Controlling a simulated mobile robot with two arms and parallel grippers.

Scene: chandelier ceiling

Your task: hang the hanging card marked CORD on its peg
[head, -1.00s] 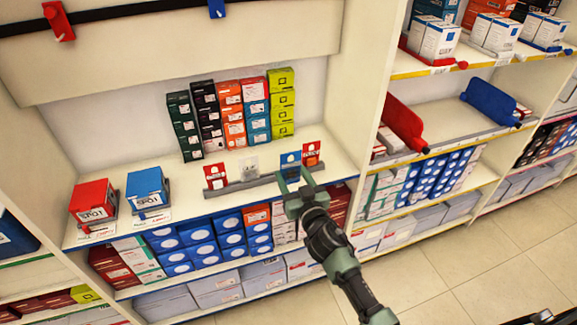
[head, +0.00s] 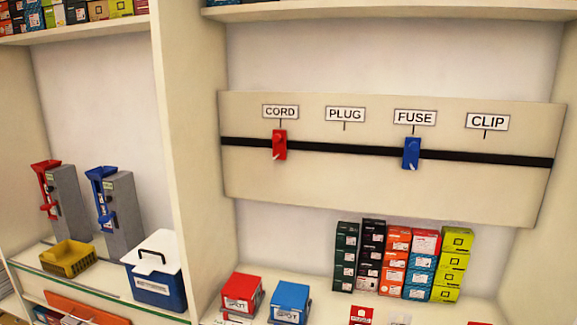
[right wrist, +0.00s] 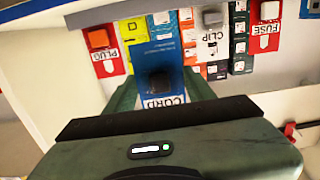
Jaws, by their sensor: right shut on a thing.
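The blue card marked CORD (right wrist: 146,62) is between the green fingers of my right gripper (right wrist: 162,86) in the right wrist view. The gripper is shut on it, and a dark block shows on the card's face. In the head view the CORD label (head: 280,112) is at the left of the beige panel (head: 345,180). A red peg (head: 279,146) is directly below that label, with no card on it. My grippers are outside the head view.
A blue peg (head: 411,153) is under the FUSE label (head: 414,117). PLUG (right wrist: 106,62), CLIP (right wrist: 212,48) and FUSE (right wrist: 264,36) cards show near my right gripper. Stacked boxes (head: 397,262) stand on the shelf below the panel.

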